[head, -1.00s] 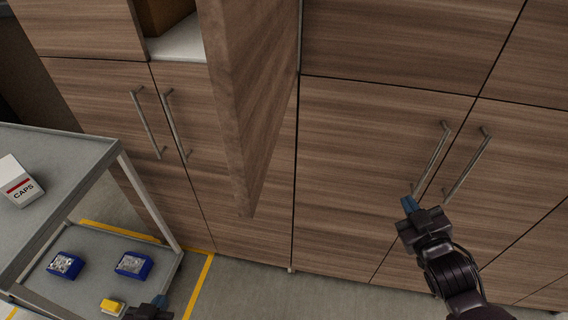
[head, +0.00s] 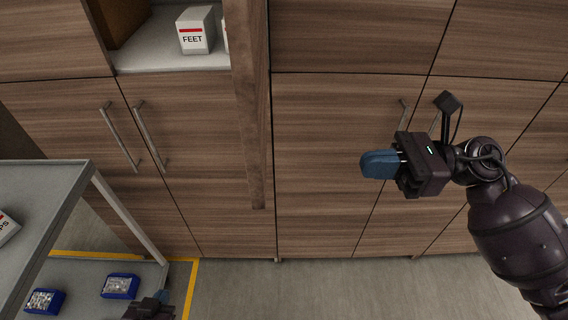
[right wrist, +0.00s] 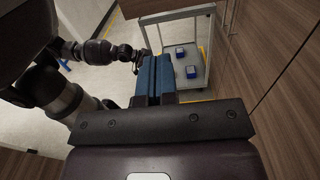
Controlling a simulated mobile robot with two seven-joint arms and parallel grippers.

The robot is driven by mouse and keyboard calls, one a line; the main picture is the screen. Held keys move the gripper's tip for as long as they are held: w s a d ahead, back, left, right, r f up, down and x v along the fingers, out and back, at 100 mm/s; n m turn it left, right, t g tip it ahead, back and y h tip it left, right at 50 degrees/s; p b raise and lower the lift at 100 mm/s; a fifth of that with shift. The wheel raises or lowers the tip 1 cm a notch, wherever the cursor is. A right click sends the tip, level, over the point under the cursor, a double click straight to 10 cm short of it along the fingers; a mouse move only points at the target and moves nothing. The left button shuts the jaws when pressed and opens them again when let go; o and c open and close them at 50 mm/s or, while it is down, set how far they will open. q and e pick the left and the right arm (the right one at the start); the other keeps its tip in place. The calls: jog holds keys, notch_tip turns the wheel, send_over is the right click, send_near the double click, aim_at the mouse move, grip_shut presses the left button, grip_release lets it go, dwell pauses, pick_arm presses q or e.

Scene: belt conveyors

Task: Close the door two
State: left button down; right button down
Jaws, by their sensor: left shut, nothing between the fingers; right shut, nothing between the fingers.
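The open cabinet door (head: 249,110) is wood-grained and swings out toward me, seen nearly edge-on in the head view. It stands to the right of an open compartment (head: 165,57) that holds a white box marked FEET (head: 195,30). My right gripper (head: 366,164) is shut and empty, with blue fingertips pointing left. It is to the right of the open door, apart from it. In the right wrist view its blue fingers (right wrist: 154,76) are together. My left gripper (head: 160,298) is shut and empty, low at the bottom edge of the head view, below the door.
A grey cart (head: 60,172) stands at the left, with blue bins (head: 120,286) on its lower shelf and a partly cut-off white box (head: 6,228) on top. Closed cabinet doors with bar handles (head: 150,137) flank the open door. The floor (head: 310,290) in front is clear.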

jog(key=a+p, duration=0.3)
jog(key=a, duration=1.1)
jog(key=shift+s+p, duration=0.25)
jog(key=shift+p, duration=0.1)
